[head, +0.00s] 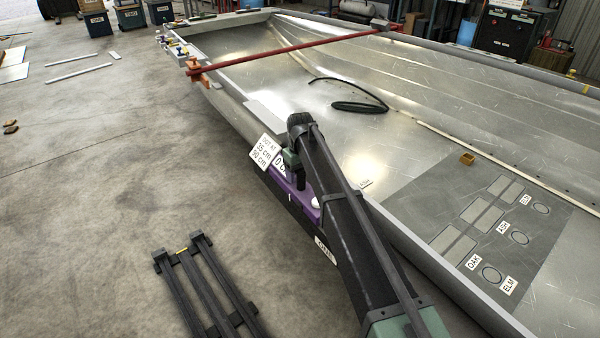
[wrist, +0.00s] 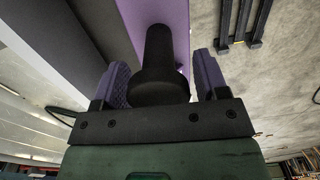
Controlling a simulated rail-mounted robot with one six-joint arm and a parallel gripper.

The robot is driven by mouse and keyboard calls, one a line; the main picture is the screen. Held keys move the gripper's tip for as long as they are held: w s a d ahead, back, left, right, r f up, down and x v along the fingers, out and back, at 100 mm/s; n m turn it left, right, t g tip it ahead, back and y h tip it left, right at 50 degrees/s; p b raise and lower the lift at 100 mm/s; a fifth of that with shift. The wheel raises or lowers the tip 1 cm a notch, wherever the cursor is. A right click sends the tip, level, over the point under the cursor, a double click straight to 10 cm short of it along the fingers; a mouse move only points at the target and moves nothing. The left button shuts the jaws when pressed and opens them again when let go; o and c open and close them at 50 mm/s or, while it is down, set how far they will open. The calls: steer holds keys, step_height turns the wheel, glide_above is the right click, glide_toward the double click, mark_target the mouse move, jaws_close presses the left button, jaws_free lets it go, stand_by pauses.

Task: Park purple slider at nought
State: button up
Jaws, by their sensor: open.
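The purple slider (head: 300,207) sits on a dark rail along the near side of the hull, partly hidden behind my arm. In the wrist view, the purple slider (wrist: 180,18) lies beyond a black upright handle (wrist: 160,55). My gripper (wrist: 162,72) is open, with its purple-padded fingers on either side of the handle and gaps between. In the head view my gripper (head: 296,175) is over the slider and mostly hidden. A white "0 c…" label (head: 281,162) is partly covered beside it.
A sign reading "CUT AT 35 cm 90 cm" (head: 265,152) stands by the rail. A red bar (head: 290,48) crosses the hull. A dark hose coil (head: 358,106) and a labelled grey panel (head: 500,225) lie inside. A black rack (head: 205,290) is on the floor.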

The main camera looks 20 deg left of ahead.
step_height(320, 180, up, 11)
steer(key=p, duration=1)
steer(key=shift+p, duration=0.4)
steer(key=shift+f, duration=0.1)
steer(key=s+d+m, duration=0.4)
steer(key=s+d, duration=0.5)
steer(key=d, duration=0.7)
steer(key=s+d+m, duration=0.3)
steer(key=s+d, duration=0.6)
steer(key=d, duration=0.6)
steer(key=s+d+m, duration=0.4)
steer(key=s+d, duration=0.4)
steer(key=d, duration=0.8)
step_height(320, 180, up, 17)
steer(key=d+p, duration=0.2)
steer(key=p, duration=1.4)
steer(key=shift+w+p, duration=0.3)
steer(key=shift+p, duration=0.1)
